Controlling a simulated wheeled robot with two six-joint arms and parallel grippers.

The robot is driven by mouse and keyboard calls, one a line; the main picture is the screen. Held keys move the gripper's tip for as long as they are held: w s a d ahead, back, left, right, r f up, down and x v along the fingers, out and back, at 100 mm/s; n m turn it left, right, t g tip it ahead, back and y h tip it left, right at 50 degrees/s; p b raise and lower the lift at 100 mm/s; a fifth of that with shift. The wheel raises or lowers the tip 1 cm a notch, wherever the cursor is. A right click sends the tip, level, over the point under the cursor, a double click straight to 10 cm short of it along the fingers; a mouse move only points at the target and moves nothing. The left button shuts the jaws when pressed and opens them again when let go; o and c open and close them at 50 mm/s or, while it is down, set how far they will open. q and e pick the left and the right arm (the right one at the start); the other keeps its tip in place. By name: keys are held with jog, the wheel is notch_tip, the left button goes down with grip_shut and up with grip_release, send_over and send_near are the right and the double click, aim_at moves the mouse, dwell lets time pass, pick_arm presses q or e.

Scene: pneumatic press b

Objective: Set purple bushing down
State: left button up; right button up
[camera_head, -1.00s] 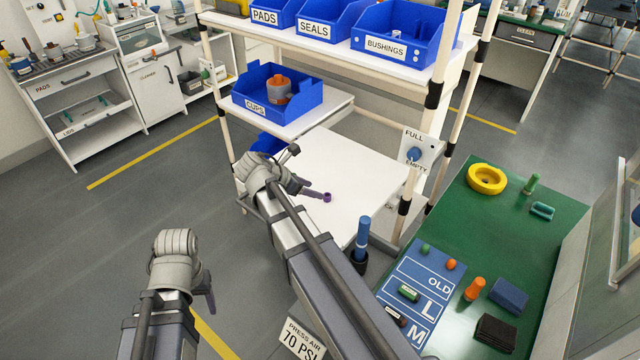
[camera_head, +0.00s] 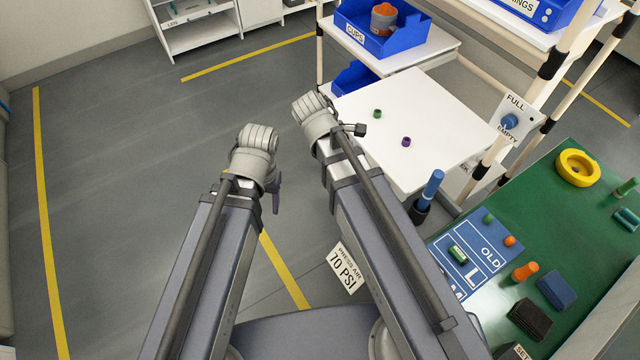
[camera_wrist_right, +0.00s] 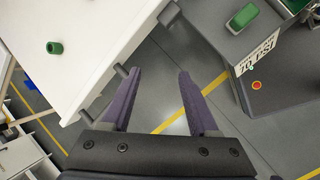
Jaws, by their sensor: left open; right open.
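The purple bushing (camera_head: 406,142) stands on the white shelf top (camera_head: 450,125), free of both grippers. My right gripper (camera_head: 357,129) is left of it, over the shelf's near left edge. In the right wrist view, my right gripper (camera_wrist_right: 158,85) has its two fingers spread, with only floor showing between them. The purple bushing does not show in that view. My left gripper (camera_head: 276,192) hangs over the floor further left, empty; its fingers are seen nearly edge-on.
A green bushing (camera_head: 377,114) stands on the same shelf; it also shows in the right wrist view (camera_wrist_right: 54,47). A blue CUPS bin (camera_head: 380,30) is behind. A blue cylinder (camera_head: 432,186) stands at the shelf's near corner. The green bench (camera_head: 540,215) at right holds several parts.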

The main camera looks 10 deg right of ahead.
jog(key=s+a+f+m+g+y, duration=0.1)
jog(key=s+a+m+y, duration=0.3)
jog(key=s+a+m, duration=0.4)
jog(key=s+a+f, duration=0.1)
jog(key=a, duration=0.1)
jog(key=shift+a, duration=0.35)
jog(key=shift+r+p, duration=1.35)
jog(key=shift+p, duration=0.05)
